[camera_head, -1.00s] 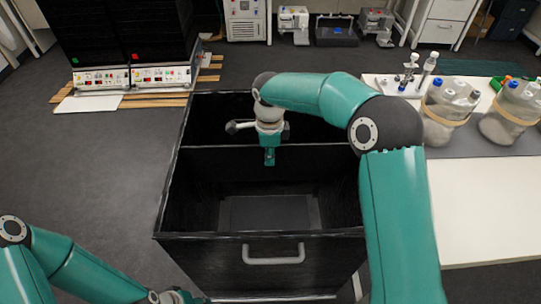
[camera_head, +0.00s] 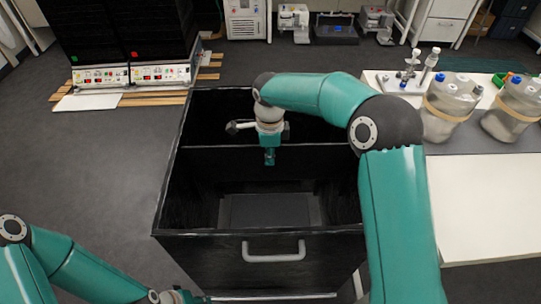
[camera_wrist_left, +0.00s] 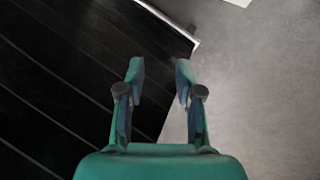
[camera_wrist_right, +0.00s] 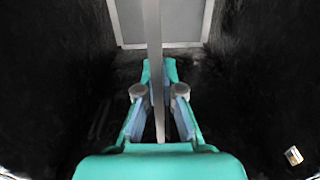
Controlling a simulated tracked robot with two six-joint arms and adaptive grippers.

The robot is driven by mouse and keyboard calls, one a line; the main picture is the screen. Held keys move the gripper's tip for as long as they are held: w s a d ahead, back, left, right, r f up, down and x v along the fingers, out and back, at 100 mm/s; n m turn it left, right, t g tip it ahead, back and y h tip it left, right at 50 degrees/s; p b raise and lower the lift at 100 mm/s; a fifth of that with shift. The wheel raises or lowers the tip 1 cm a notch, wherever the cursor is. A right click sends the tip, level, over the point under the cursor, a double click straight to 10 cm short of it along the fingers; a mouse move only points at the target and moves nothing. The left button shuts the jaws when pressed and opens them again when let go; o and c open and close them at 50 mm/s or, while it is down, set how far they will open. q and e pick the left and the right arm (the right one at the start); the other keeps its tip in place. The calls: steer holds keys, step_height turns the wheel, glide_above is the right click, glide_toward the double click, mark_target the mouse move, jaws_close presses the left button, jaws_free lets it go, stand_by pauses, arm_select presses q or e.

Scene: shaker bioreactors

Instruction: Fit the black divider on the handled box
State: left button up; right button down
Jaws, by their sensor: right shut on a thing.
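The black handled box (camera_head: 190,239) stands open-topped in the middle of the head view, with a grey handle (camera_head: 273,255) on its near face. The black divider (camera_head: 215,148) spans the box from side to side, nearer the far wall. My right gripper (camera_head: 270,158) is over the box and shut on the divider's top edge. In the right wrist view the divider's edge (camera_wrist_right: 154,60) runs as a thin grey strip between the fingers. Whether its lower end is seated is hidden. My left gripper (camera_wrist_left: 160,75) is open and empty beside a dark striped surface, low at the left.
A white table (camera_head: 480,205) with clear bottles (camera_head: 450,105) and small vials stands at the right. Black shaker units (camera_head: 160,75) stand on wooden slats at the back left. Grey floor left of the box is clear.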

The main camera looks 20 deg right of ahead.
mark_target(270, 170)
steer(key=shift+f, duration=0.1)
steer(key=shift+f+b, duration=0.45)
steer(key=shift+f, duration=0.1)
steer(key=shift+f, duration=0.25)
steer(key=shift+f+b, duration=0.5)
steer(key=shift+b, duration=0.1)
steer(key=shift+f, duration=0.25)
stand_by(0.3)
steer(key=shift+f+b, duration=0.5)
steer(key=shift+b, duration=0.1)
steer(key=shift+f, duration=0.25)
steer(key=shift+f+b, duration=0.5)
steer(key=shift+b, duration=0.05)
steer(key=shift+f, duration=0.15)
stand_by(0.4)
